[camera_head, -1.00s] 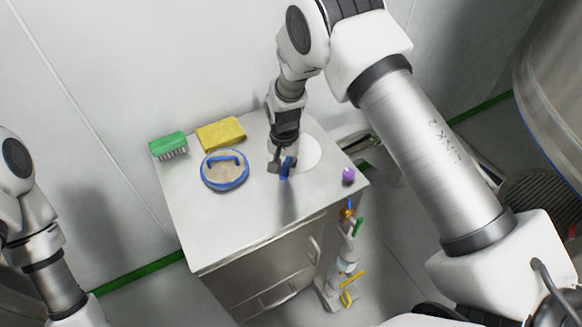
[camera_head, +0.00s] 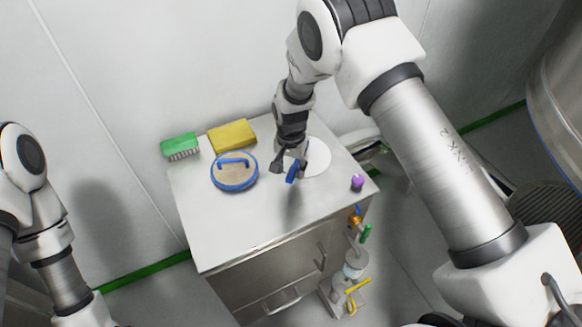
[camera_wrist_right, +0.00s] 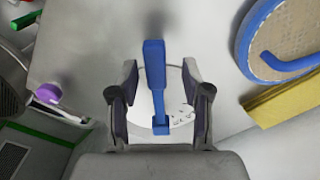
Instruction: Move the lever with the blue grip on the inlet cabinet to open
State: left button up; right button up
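The lever's blue grip (camera_head: 291,174) stands up from a white round plate (camera_head: 316,158) on top of the metal cabinet (camera_head: 232,228). In the right wrist view the blue grip (camera_wrist_right: 154,75) rises between the two fingers of my right gripper (camera_wrist_right: 160,92), with a gap on both sides. This gripper is open around the grip and does not appear to touch it. In the head view my right gripper (camera_head: 288,163) is just above the plate and partly hides the lever. My left arm shows at the left edge, but its gripper is out of view.
On the cabinet top lie a round blue-rimmed lid with a handle (camera_head: 234,185), a yellow block (camera_head: 232,135) and a green brush (camera_head: 180,145). A purple knob (camera_head: 357,182) is near the right corner. Pipework with a yellow handle (camera_head: 356,287) stands beside the cabinet. The front top is clear.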

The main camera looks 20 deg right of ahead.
notch_tip(320, 180, up, 12)
dwell(0.4)
dwell(0.3)
